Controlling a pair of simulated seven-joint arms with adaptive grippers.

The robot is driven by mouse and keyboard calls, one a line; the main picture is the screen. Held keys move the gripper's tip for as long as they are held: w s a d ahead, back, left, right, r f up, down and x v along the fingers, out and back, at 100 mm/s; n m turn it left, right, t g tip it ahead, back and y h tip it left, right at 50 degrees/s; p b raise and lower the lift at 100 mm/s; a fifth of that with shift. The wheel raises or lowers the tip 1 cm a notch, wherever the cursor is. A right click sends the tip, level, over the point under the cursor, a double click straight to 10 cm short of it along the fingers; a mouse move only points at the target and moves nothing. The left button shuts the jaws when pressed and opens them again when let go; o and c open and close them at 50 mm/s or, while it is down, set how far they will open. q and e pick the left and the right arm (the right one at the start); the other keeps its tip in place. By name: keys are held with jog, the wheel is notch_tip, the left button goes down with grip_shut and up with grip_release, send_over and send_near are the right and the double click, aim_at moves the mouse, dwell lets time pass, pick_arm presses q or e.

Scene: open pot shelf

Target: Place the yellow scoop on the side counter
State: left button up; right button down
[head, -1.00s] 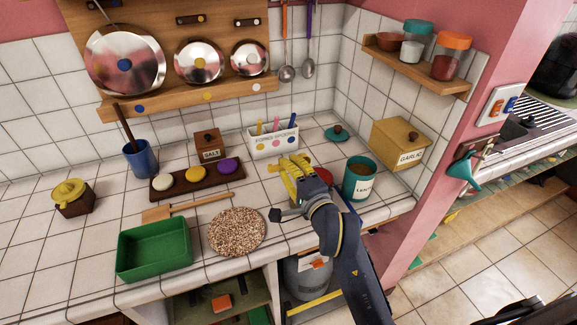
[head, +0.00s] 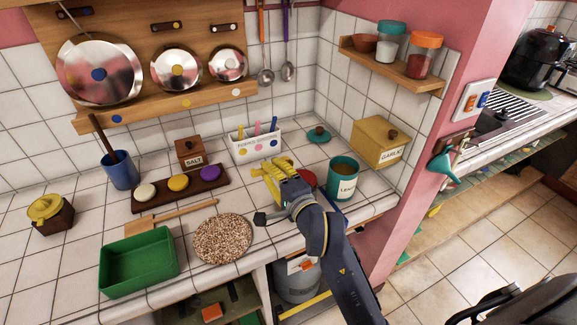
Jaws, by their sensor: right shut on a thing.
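My right gripper (head: 276,186) is over the front right part of the tiled counter, left of the teal pot. It is shut on the yellow scoop (head: 270,174). Yellow shows at the gripper's tip, but where scoop ends and fingers begin is hard to tell. I cannot tell whether the scoop touches the tiles. Another tiled counter (head: 474,150) lies to the right, beyond the pink wall. My left gripper is out of view.
Close to the gripper are the teal pot (head: 343,182), the white spoon box (head: 256,146) and a round speckled mat (head: 222,240). A garlic box (head: 378,146) stands behind. The pink wall (head: 440,95) edges the right counter, which bears a black appliance (head: 540,52).

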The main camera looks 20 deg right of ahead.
jog(key=shift+w+r, duration=0.2)
jog(key=shift+r, duration=0.45)
jog(key=w+d+r+m+g+h, duration=0.25)
jog(key=w+d+r, duration=0.25)
jog(key=w+r, duration=0.45)
jog(key=w+d+r+m+g+h, duration=0.3)
jog(key=w+d+m+g+h, duration=0.35)
jog(key=w+d, duration=0.75)
jog(key=s+d+f+m+g, duration=0.1)
jog(key=d+f+m+g, duration=0.65)
jog(key=m, duration=0.35)
jog(key=s+a+f+m+y, duration=0.5)
jog(key=a+f+m, duration=0.3)
jog(key=m, duration=0.8)
notch_tip(320, 180, down, 3)
jog(key=shift+s+a+r+m+g, duration=0.2)
jog(key=shift+a+m+g, duration=0.15)
jog(key=shift+a+m, duration=0.05)
jog(key=shift+f, duration=0.1)
